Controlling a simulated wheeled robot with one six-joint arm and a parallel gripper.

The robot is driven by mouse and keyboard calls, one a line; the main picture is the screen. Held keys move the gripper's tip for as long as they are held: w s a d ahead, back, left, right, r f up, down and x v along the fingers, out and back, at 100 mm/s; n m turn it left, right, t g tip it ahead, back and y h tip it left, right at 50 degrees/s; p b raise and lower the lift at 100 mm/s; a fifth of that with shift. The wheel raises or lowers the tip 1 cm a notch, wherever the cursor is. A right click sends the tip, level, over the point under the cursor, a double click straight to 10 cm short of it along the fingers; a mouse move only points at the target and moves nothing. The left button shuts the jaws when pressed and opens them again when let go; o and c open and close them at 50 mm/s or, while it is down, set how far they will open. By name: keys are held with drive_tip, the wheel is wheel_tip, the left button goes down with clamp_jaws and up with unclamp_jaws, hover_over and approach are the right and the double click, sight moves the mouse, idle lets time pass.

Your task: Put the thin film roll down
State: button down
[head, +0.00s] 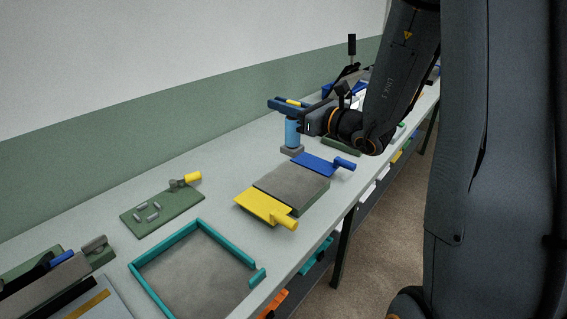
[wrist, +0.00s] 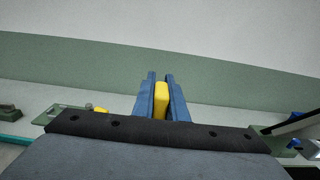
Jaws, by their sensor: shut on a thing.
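My gripper (head: 285,104) is over the table, with its blue fingers shut on a yellow piece. The yellow piece (wrist: 161,99) stands between the two fingers in the wrist view, and a bit of it (head: 294,102) shows in the head view. I take it to be part of the thin film roll. A blue upright cylinder (head: 291,133) is right below the fingers, over a small grey block (head: 292,150). I cannot tell whether the cylinder joins the yellow piece or whether it touches the block.
A blue plate with a handle (head: 314,164), a grey slab (head: 294,184) and a yellow plate with a handle (head: 262,206) lie nearer. A green board (head: 160,212) and a teal-rimmed tray (head: 193,228) are farther left. Bare table (head: 225,165) lies between the board and the slab.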

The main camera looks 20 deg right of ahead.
sight(292, 148)
wheel_tip(292, 148, down, 10)
drive_tip(key=p, duration=0.2)
drive_tip(key=shift+a+r, duration=0.15)
idle(0.4)
drive_tip(key=c, duration=1.8)
unclamp_jaws()
drive_tip(key=shift+o, duration=0.2)
